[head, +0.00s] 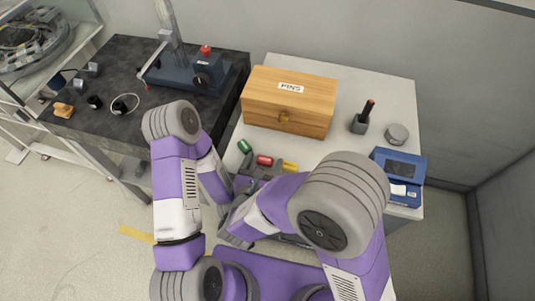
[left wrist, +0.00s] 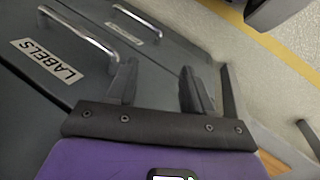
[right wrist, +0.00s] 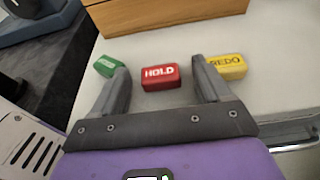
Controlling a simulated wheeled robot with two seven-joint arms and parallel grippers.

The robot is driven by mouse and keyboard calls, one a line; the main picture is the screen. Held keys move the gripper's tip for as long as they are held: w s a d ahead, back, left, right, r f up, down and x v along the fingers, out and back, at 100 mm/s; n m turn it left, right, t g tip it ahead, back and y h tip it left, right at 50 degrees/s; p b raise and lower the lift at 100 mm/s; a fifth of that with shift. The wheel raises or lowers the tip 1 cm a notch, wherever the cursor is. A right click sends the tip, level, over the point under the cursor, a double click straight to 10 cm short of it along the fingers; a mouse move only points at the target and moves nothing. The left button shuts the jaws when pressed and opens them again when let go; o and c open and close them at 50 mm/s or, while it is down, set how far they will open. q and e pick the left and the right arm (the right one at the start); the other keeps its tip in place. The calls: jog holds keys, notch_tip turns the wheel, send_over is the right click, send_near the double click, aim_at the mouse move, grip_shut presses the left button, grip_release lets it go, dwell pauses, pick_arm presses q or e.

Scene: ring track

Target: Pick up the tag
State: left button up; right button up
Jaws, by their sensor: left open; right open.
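Three small block-like tags lie in a row on the white bench top: a green one (head: 244,146), a red one (head: 264,160) and a yellow one (head: 290,166). In the right wrist view the red tag (right wrist: 160,77) reads HOLD, the yellow tag (right wrist: 228,66) reads REDO, and the green tag (right wrist: 105,66) is partly behind a finger. My right gripper (right wrist: 160,70) is open and empty, with the red tag showing between its fingertips. My left gripper (left wrist: 158,75) is open and empty, in front of grey drawers, one marked LABELS (left wrist: 47,60).
A wooden PINS box (head: 290,105) stands behind the tags. A stamp in a dark holder (head: 360,122), a round tin (head: 397,134) and a blue device (head: 400,177) stand to the right. A dark bench (head: 120,70) with a blue press is at left.

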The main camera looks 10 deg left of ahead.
jog(key=shift+s+r, duration=0.1)
jog(key=shift+s, duration=0.2)
jog(key=shift+c, duration=0.2)
jog(key=c, duration=1.1)
